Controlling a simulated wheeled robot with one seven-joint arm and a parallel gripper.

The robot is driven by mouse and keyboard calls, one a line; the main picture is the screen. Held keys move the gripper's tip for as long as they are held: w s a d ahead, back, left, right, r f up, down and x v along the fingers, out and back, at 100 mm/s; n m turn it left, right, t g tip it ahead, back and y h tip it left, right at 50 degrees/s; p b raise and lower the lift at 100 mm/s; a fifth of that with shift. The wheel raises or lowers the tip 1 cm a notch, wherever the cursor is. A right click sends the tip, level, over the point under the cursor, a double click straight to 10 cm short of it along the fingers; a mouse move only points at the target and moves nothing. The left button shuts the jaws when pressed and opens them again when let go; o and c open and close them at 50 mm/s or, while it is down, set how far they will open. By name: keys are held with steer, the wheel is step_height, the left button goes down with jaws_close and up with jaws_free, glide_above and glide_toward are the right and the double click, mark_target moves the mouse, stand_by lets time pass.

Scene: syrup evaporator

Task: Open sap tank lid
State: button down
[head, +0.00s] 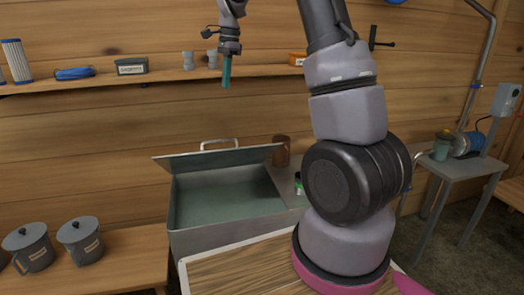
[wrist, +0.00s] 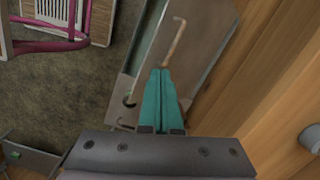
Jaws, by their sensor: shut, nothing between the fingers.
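The grey sap tank (head: 228,235) is at the centre of the head view, with its greenish inside showing. Its lid (head: 220,158) stands raised and tilted at the back of the tank, with a pale handle (head: 219,144) along its upper edge. My gripper (head: 226,84) is above the lid, apart from it, with its teal fingers pointing down. The fingers are shut and empty. In the wrist view the teal fingers (wrist: 160,72) are together, in line below the bent handle (wrist: 178,42), over the grey lid (wrist: 196,55).
A wall shelf (head: 160,76) with several items runs behind my gripper. Two lidded buckets (head: 80,240) stand on a bench at left. A pump table (head: 465,165) is at far right.

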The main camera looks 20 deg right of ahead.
steer(key=s+d+r+n+t+y, duration=0.1)
steer(key=s+r+n+t, duration=0.15)
steer(key=s+r, duration=0.35)
steer(key=s+d+r+n+t, duration=0.1)
steer(key=s+r+n, duration=0.2)
steer(key=s, duration=0.6)
steer(key=s+n+t, duration=0.1)
steer(key=s+n, duration=0.2)
steer(key=s, duration=0.4)
steer(key=m+t+y, duration=1.1)
steer(key=m+y, duration=0.5)
steer(key=m, duration=1.2)
glide_toward(258, 147)
steer(key=x, duration=0.5)
steer(key=shift+a+f, duration=0.3)
steer(key=shift+f, duration=0.1)
steer(key=shift+w+r+m, duration=0.25)
steer(key=shift+w+r, duration=0.15)
